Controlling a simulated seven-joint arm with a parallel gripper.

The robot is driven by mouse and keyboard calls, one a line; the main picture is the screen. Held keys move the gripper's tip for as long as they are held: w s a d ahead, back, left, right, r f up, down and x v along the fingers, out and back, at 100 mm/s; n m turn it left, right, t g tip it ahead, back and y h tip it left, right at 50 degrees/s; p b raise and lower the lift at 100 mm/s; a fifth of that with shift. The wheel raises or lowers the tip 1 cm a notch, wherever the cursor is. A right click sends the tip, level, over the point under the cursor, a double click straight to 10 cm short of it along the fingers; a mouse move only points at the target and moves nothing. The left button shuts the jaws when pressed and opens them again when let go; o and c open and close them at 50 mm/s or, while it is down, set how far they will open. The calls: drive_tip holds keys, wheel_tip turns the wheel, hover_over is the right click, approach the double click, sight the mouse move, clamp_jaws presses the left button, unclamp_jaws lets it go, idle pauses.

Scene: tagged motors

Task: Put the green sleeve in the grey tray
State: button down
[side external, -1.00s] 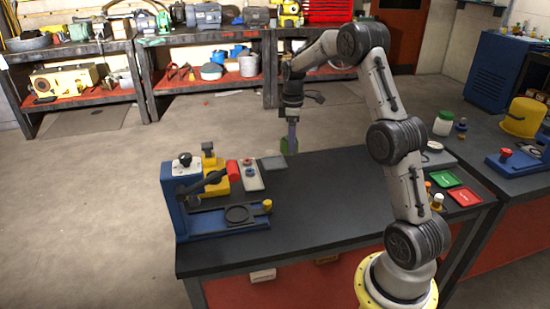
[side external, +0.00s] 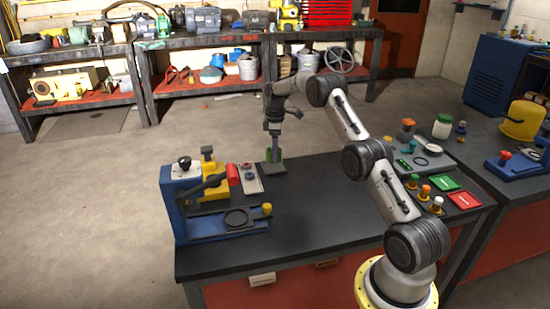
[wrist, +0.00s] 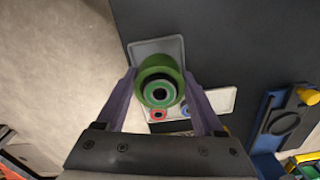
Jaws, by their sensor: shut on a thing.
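The green sleeve (wrist: 160,64) is held between the two fingers of my gripper (wrist: 160,80). In the wrist view it appears end-on as a dark green ring with darker and teal rings inside. The grey tray (wrist: 143,49) is a shallow square behind the sleeve, which covers part of it. In the side view my gripper (side external: 274,151) points down at the tray (side external: 281,168), with the sleeve (side external: 281,155) partly hidden by the fingers. I cannot tell whether the sleeve touches the tray.
A light plate (side external: 252,185) with red and blue rings lies next to the grey tray. The blue fixture (side external: 178,208) with a red-handled lever stands at left. Green and red trays (side external: 465,199) and small parts sit at right. The table middle (side external: 320,205) is clear.

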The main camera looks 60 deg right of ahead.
drive_tip(key=shift+w+f, duration=0.1)
drive_tip(key=shift+f, duration=1.45)
drive_tip(key=shift+f, duration=0.15)
unclamp_jaws()
drive_tip(key=shift+f, duration=0.1)
